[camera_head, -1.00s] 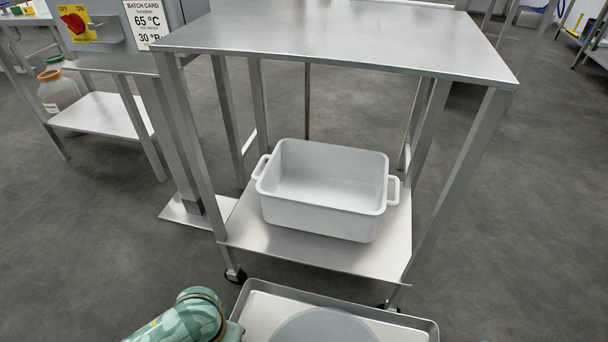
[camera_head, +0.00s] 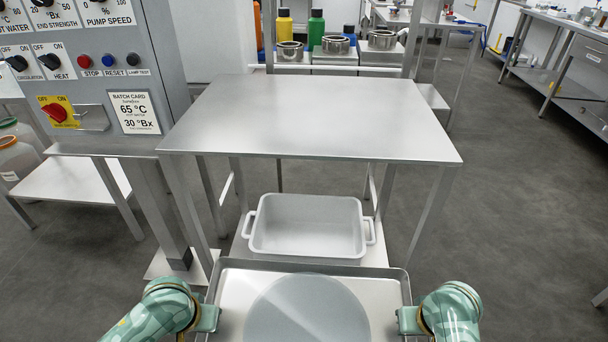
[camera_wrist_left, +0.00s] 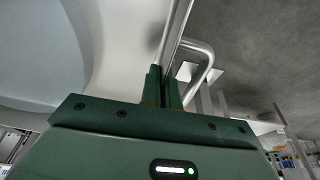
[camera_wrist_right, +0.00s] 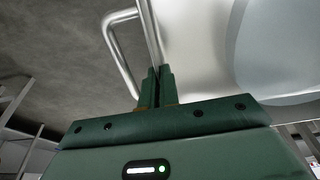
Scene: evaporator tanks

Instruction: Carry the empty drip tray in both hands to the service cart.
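The drip tray (camera_head: 232,283) is a shallow metal tray at the bottom of the head view. A round grey-blue shape (camera_head: 307,312) covers its middle; I cannot tell whether it lies in the tray. My left gripper (camera_head: 212,318) is shut on the tray's left edge; its fingers (camera_wrist_left: 163,88) pinch the rim beside a loop handle (camera_wrist_left: 205,62). My right gripper (camera_head: 405,320) is shut on the right edge, fingers (camera_wrist_right: 155,88) beside the other handle (camera_wrist_right: 112,50). The service cart (camera_head: 315,115) stands just ahead, its steel top bare. The tray's near edge is out of view.
A white tub (camera_head: 305,228) sits on the cart's lower shelf. A grey control panel (camera_head: 95,70) stands close on the left. Behind the cart are bottles (camera_head: 316,28) and metal pots (camera_head: 336,44). Open floor (camera_head: 510,190) lies to the right.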

